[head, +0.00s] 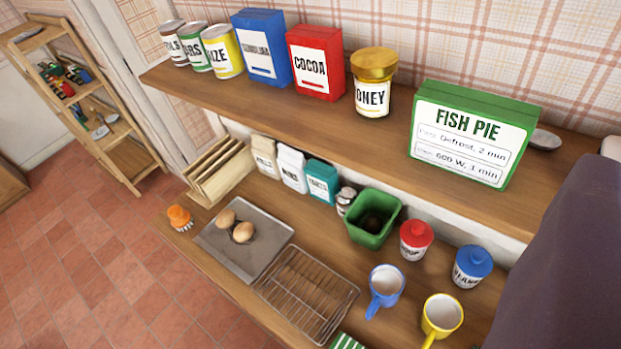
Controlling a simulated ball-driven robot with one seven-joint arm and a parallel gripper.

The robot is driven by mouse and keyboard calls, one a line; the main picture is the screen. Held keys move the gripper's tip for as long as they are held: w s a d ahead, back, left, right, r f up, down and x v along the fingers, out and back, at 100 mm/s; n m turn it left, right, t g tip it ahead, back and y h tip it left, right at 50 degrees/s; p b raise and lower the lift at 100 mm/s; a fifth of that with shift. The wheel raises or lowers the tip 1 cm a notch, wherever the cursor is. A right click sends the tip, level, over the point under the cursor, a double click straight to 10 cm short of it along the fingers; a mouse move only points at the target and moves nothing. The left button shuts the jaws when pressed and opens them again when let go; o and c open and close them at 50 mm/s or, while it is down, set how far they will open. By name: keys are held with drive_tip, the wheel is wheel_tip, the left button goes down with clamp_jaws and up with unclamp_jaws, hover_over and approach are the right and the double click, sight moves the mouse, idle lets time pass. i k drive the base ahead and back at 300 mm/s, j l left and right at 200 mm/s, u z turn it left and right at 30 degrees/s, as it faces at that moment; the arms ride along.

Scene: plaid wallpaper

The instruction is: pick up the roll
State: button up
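Two brown, rounded rolls sit side by side on a flat grey tray (262,262) on the wooden counter. One roll (226,218) is farther left and back, and the other roll (242,232) is a little nearer and to the right. I cannot tell whether they touch. My gripper is not visible in this view.
A wire rack (306,293) lies right of the tray, and an orange-handled brush (180,217) stands to its left. A blue mug (386,285) and yellow mug (441,316) stand farther right. An upper shelf (300,115) with boxes and tins overhangs the counter's back.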

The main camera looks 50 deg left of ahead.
sight(226, 219)
drive_tip(key=u, duration=1.7)
